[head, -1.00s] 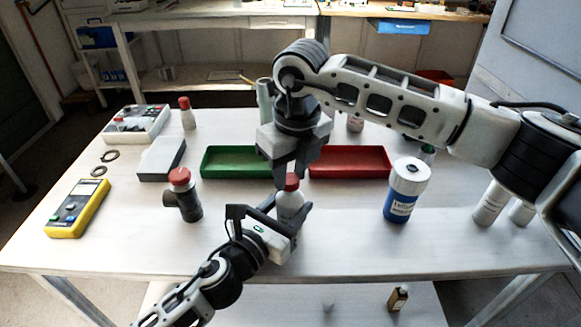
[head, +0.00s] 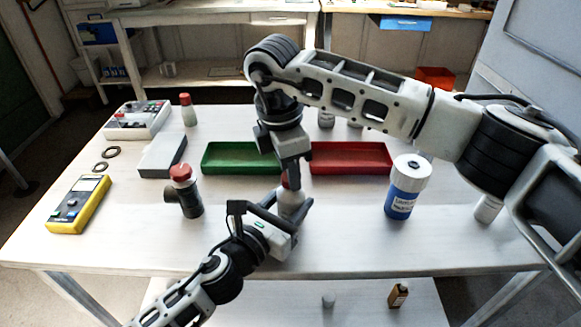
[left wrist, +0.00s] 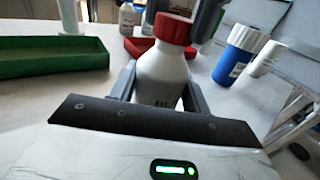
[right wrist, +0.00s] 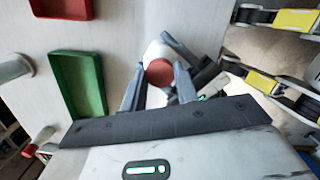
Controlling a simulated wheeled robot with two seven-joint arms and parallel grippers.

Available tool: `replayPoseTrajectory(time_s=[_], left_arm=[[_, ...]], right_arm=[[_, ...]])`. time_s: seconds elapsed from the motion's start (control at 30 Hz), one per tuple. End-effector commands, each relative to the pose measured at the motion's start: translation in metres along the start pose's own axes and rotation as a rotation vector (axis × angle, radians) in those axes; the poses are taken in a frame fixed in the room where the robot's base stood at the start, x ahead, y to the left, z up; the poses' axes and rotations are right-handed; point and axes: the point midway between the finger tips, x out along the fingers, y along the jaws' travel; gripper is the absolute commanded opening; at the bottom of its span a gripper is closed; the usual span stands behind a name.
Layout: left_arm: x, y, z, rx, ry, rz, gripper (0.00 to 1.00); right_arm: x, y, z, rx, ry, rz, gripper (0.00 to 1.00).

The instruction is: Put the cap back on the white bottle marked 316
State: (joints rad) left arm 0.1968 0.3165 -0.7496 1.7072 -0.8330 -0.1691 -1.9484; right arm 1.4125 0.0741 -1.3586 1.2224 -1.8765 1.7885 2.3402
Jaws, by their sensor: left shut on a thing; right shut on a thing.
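The white bottle (head: 291,204) stands upright on the table in front of the trays. It shows large in the left wrist view (left wrist: 161,78), with partly hidden markings low on its side. Its red cap (left wrist: 174,28) sits on its mouth. My left gripper (head: 290,212) is shut around the bottle's body from the front left. My right gripper (head: 291,178) points down from above, with its fingers on either side of the red cap, shut on it. The right wrist view shows the cap (right wrist: 160,73) between the fingertips, with the bottle's white shoulder beside it.
A green tray (head: 210,158) and a red tray (head: 385,160) lie behind the bottle. A yellow meter (head: 78,206) lies far left. The front table strip is clear.

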Motion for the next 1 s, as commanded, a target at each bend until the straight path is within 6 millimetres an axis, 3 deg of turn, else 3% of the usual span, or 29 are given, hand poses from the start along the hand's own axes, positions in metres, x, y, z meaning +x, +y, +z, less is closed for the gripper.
replayPoseTrajectory(time_s=[0.1,0.3,0.67,0.7,0.77,1.0], left_arm=[[-0.0002,0.0001,-0.0007,0.0,0.002,0.001,0.0],[-0.0002,0.0002,-0.0008,0.0,0.002,0.001,0.0],[-0.0002,0.0003,-0.0009,0.0,0.002,0.001,0.0],[-0.0002,0.0003,-0.0009,0.0,0.002,0.001,0.0],[-0.0002,0.0003,-0.001,0.0,0.002,0.001,0.0],[-0.0002,0.0002,-0.0009,0.0,0.002,0.001,0.0]], right_arm=[[-0.0003,0.0008,0.0,0.321,0.002,-0.04,0.09],[-0.0002,0.0012,0.0005,0.658,0.001,-0.08,0.09],[-0.0003,0.0011,0.0005,0.715,0.001,-0.086,0.09],[-0.0003,0.0011,0.0005,0.715,0.001,-0.086,0.38],[-0.0002,0.0012,0.0005,0.714,0.001,-0.086,0.51],[0.0001,0.0011,0.0006,0.713,0.001,-0.086,0.51]])
